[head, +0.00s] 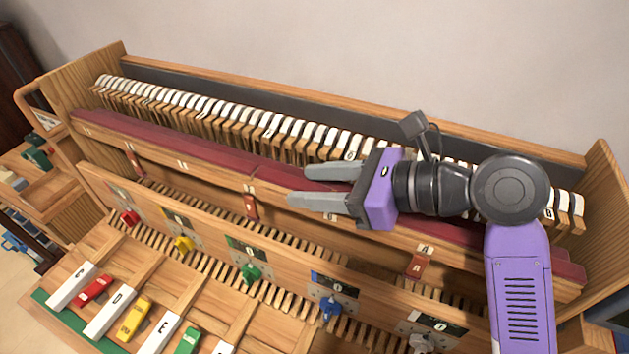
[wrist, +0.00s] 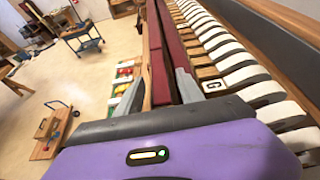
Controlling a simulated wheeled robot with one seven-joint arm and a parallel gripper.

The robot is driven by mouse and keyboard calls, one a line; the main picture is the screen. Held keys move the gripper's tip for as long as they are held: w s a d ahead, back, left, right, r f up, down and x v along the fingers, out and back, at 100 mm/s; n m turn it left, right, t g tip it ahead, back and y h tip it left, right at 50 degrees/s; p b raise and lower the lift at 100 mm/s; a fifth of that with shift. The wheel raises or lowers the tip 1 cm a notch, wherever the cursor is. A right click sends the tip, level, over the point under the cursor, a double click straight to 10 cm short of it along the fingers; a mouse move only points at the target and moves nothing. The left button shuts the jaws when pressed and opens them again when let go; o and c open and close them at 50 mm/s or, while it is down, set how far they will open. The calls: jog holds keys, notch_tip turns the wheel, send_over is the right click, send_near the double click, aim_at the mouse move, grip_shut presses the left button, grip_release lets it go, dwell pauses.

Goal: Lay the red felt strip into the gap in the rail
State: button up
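Dark red felt (head: 180,145) lies along the wooden rail (head: 200,174) in front of the keys. A seam shows just left of my gripper, and more red felt (head: 275,176) continues right from it, partly under my fingers. I cannot tell which length is the loose strip, and no open gap shows. My gripper (head: 303,187) is low over the rail, pointing left, its grey fingers apart. In the wrist view, red felt (wrist: 158,75) runs between the spread fingers (wrist: 160,82). Whether they touch it is unclear.
A row of white-topped keys (head: 215,105) runs behind the rail, close to my gripper. A wooden panel with coloured knobs (head: 250,272) and a tray of coloured blocks (head: 134,318) lie in front. A wooden end wall (head: 607,190) stands at the right.

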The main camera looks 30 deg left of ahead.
jog(key=shift+d+r, duration=0.2)
jog(key=b+v, duration=0.1)
jog(key=v, duration=0.6)
jog(key=shift+s, duration=0.1)
dwell(0.5)
